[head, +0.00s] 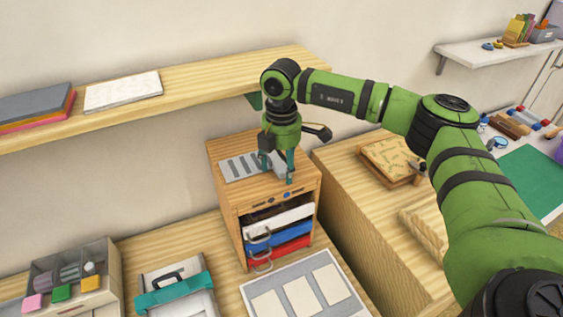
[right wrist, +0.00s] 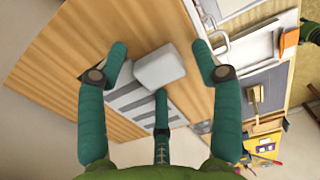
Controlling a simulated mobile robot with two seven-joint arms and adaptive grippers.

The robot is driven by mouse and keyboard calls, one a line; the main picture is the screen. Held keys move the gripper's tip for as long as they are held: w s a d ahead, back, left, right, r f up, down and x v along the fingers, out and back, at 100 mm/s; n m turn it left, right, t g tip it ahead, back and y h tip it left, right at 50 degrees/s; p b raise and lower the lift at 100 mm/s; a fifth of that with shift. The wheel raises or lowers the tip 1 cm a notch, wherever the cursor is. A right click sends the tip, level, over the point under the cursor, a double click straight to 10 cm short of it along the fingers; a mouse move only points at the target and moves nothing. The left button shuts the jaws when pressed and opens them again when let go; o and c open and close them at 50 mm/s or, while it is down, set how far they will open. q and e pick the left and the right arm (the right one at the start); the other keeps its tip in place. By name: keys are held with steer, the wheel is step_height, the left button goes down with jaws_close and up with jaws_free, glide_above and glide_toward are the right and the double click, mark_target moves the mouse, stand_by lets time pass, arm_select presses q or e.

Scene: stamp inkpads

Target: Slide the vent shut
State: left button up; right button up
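The vent (head: 238,168) is a grey slotted plate on top of a small wooden cabinet (head: 234,203). In the right wrist view the vent's slots (right wrist: 128,97) show beside a pale grey block-like knob (right wrist: 159,67). My right gripper (head: 279,172) points down over the right part of the vent and hides some of it in the head view. In the right wrist view its fingers (right wrist: 160,60) are spread, with the knob between them and gaps at both sides. I cannot tell if the rear finger touches the knob. My left gripper is out of view.
Red, blue and white trays (head: 290,236) sit in the cabinet's open front. A shelf (head: 205,82) hangs behind and above. A wooden block (head: 345,190) stands to the right.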

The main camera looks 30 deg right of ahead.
mark_target(297, 168)
steer(key=shift+s+r, duration=0.1)
jaws_close()
steer(key=shift+d+b, duration=0.55)
steer(key=shift+d, duration=1.6)
steer(key=shift+r, duration=0.1)
steer(key=shift+c, duration=0.5)
jaws_free()
steer(key=o, duration=0.3)
steer(key=shift+o, duration=0.2)
steer(key=shift+d+f, duration=0.1)
steer(key=shift+f, duration=0.1)
steer(key=shift+r, duration=0.15)
step_height(297, 168, up, 12)
